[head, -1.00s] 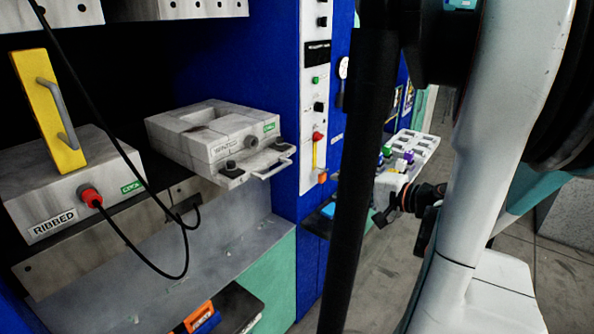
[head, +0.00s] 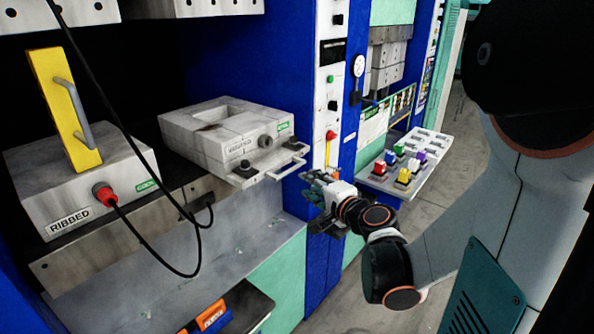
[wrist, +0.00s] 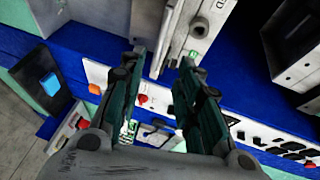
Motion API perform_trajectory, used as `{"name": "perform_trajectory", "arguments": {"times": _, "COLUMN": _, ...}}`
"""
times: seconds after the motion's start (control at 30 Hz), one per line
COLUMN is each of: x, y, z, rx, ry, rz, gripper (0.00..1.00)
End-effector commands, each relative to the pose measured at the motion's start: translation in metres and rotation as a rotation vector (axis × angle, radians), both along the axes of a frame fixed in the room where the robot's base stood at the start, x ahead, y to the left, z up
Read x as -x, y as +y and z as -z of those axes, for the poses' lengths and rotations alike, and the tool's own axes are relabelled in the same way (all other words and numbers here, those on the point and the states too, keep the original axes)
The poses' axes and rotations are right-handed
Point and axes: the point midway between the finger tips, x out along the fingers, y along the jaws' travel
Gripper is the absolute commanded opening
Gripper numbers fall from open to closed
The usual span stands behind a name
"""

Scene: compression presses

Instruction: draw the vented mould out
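The vented mould (head: 215,136) is a grey block with a square opening in its top. It sits in the press at the right of the ribbed mould, and its label is hard to read. A metal handle (head: 288,163) projects from its front plate. My gripper (head: 323,193) is in front of the blue press column, right of and below the handle, apart from it. In the wrist view my gripper (wrist: 158,68) has its fingers spread with nothing between them. The mould's pale plate edge (wrist: 180,38) shows beyond the fingertips there.
The ribbed mould (head: 78,182) with a yellow bracket (head: 62,110) and a red plug stands at the left. A black cable hangs in front. A white tray with coloured pieces (head: 405,170) is at the right. A control panel (head: 331,95) is on the column.

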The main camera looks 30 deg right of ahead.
Motion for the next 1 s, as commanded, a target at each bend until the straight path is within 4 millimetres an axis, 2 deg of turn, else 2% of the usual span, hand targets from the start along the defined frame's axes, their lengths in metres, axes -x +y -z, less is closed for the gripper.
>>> {"name": "perform_trajectory", "arguments": {"times": 0.6, "x": -0.108, "y": -0.006, "z": 0.021, "rx": 0.001, "ry": 0.000, "rz": -0.002, "gripper": 0.31}}
{"name": "perform_trajectory", "arguments": {"times": 0.8, "x": -0.125, "y": -0.007, "z": 0.024, "rx": 0.000, "ry": 0.001, "rz": -0.001, "gripper": 0.31}}
{"name": "perform_trajectory", "arguments": {"times": 1.0, "x": -0.128, "y": -0.007, "z": 0.024, "rx": 0.000, "ry": 0.001, "rz": 0.000, "gripper": 0.31}}
